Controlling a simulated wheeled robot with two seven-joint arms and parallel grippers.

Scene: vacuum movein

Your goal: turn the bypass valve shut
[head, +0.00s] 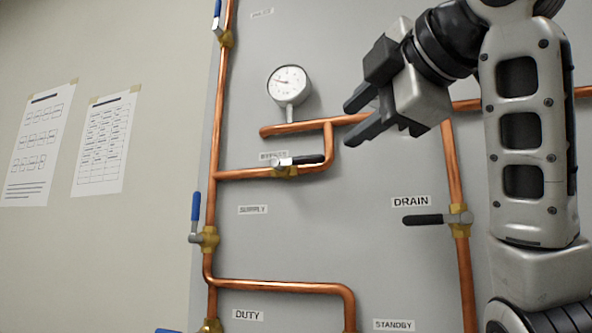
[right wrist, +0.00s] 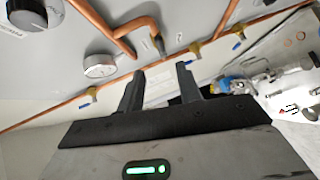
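The bypass valve (head: 286,171) is a brass body on a short horizontal copper pipe in the head view. Its black lever (head: 308,160) points right and lies roughly along that pipe. The label above it is partly covered. My right gripper (head: 350,122) is above and to the right of the lever, apart from it. Its two fingers are spread with nothing between them, and the right wrist view also shows them apart (right wrist: 158,80). I cannot tell which valve in the wrist view is the bypass. My left gripper is not in view.
A round gauge (head: 289,86) stands above the bypass valve, close to the gripper. The supply valve (head: 208,239) has an upright blue lever. The drain valve (head: 460,219) has a black lever pointing left across its pipe. Copper pipes run over the grey panel (head: 400,280).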

